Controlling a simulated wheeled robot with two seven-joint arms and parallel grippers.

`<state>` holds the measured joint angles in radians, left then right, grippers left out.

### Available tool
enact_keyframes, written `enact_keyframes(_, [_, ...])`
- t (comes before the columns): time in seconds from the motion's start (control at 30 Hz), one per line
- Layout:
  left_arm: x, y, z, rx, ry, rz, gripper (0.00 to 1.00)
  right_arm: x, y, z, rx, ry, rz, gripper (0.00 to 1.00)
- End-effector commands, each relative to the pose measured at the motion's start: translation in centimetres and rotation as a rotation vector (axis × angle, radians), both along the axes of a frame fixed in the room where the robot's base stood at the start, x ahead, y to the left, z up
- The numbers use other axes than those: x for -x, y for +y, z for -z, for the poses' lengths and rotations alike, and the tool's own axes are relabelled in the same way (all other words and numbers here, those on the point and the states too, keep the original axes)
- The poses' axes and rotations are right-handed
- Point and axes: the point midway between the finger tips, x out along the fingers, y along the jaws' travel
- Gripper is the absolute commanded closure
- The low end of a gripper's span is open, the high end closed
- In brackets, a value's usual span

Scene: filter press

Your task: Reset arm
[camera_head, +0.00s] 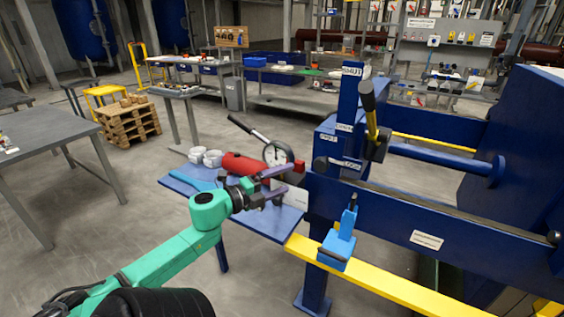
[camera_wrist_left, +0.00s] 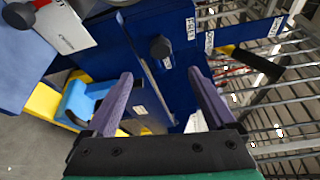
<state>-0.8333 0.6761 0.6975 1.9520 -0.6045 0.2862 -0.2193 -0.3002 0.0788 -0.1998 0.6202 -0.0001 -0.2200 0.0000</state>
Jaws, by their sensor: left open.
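My left gripper (camera_head: 290,178) is open and empty, with its two purple fingers apart, above the blue side shelf (camera_head: 262,224) and just left of the press. The fingers also show in the left wrist view (camera_wrist_left: 160,77), with the blue press frame (camera_wrist_left: 185,45) beyond the gap. The blue filter press (camera_head: 385,205) carries a post labelled SHUT and a LOCK label. A dark knob (camera_head: 320,164) sits beside the post; a dark knob also shows in the wrist view (camera_wrist_left: 160,47). My right gripper is not in view.
A red hand pump (camera_head: 243,166) with a dial gauge (camera_head: 277,153) and white cups (camera_head: 206,158) are on the shelf behind my gripper. A grey table (camera_head: 45,140) stands left; floor between is clear.

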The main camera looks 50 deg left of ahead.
Motion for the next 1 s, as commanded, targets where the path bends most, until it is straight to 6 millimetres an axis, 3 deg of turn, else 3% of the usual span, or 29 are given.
enact_keyframes(0.37, [-0.1,0.0,0.1,0.004,0.000,-0.003,0.11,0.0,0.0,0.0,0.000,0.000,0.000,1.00])
enact_keyframes(0.47, [-0.1,0.4,0.8,0.077,-0.002,-0.070,0.11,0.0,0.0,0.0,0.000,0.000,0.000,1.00])
enact_keyframes(0.57, [0.3,1.1,3.6,0.289,0.014,-0.263,0.11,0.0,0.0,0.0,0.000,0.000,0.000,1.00])
enact_keyframes(0.63, [1.2,0.8,7.3,0.506,0.071,-0.443,0.11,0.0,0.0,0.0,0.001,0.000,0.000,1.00])
enact_keyframes(0.73, [3.2,-1.9,13.1,0.791,0.213,-0.669,0.11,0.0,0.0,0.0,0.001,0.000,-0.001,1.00])
enact_keyframes(0.8, [4.6,-4.8,16.3,0.937,0.330,-0.779,0.11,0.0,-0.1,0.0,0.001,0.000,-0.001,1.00])
enact_keyframes(0.9, [6.6,-9.2,19.3,1.081,0.493,-0.886,0.11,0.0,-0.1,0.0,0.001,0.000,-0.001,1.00])
enact_keyframes(1.0, [8.4,-13.3,21.0,1.177,0.643,-0.952,0.11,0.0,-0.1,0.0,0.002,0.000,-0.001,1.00])
